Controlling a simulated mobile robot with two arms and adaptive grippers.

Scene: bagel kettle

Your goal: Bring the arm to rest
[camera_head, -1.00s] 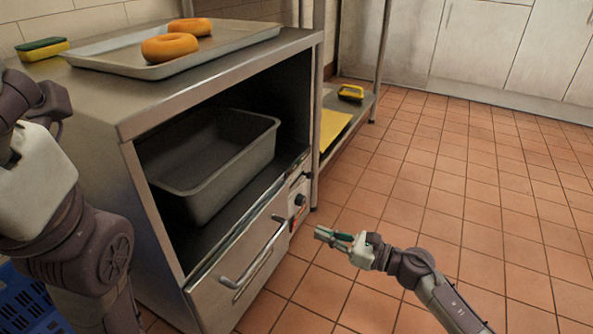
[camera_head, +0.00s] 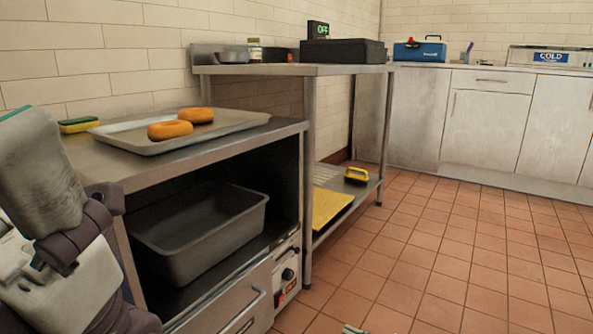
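My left arm is folded up close to the camera at the left edge. Its gripper (camera_head: 38,165) points upward, with a grey finger part and a teal edge showing; the rest is cut off by the frame, so I cannot tell whether it is open or shut. Only a small tip of my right gripper (camera_head: 352,329) shows at the bottom edge, over the floor tiles. Its opening and the rest of the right arm are out of view.
Two bagels (camera_head: 170,130) lie on a metal tray (camera_head: 235,122) on the steel counter. A sponge (camera_head: 78,125) is beside the tray. A grey bin (camera_head: 205,240) sits in the counter's open shelf. A steel table (camera_head: 345,69) stands behind. The tiled floor (camera_head: 430,260) at right is clear.

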